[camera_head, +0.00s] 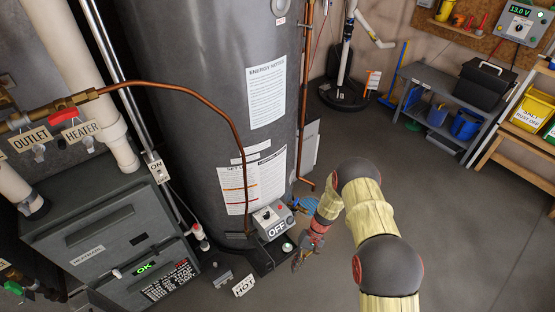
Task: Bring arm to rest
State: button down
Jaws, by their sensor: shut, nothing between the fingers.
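My arm reaches forward from the lower right of the head view, with pale yellow links and dark round joints. My gripper (300,258) is at its far end, low in front of the tall grey tank (195,60). The gripper is small in the picture and points down, with nothing seen in it. It is just right of the control box (270,218) on the tank, whose tag reads OFF. I cannot tell whether it touches anything there.
A grey furnace unit (105,235) with a green OK display stands at left. A copper pipe (200,88) curves down in front of the tank. A shelf (440,82) with bins and a black toolbox (487,83) is at the right. The floor (470,230) at lower right is clear.

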jog(key=s+d+r+t+h, duration=0.1)
jog(key=d+r, duration=0.2)
jog(key=r, duration=1.3)
jog(key=s+d+r+t+h, duration=0.1)
jog(key=s+d+r+h, duration=0.15)
jog(key=r, duration=1.35)
jog(key=s+d+r+t, duration=0.2)
jog(key=s+r, duration=0.3)
jog(key=r, duration=0.4)
jog(key=s+d+r+t+h, duration=0.1)
jog(key=s+r+t, duration=0.3)
jog(key=r, duration=0.6)
jog(key=s+d+r+t, duration=0.2)
jog(key=s+r, duration=0.4)
jog(key=r, duration=0.3)
jog(key=shift+d+r+t, duration=0.35)
jog(key=shift+r+t, duration=0.05)
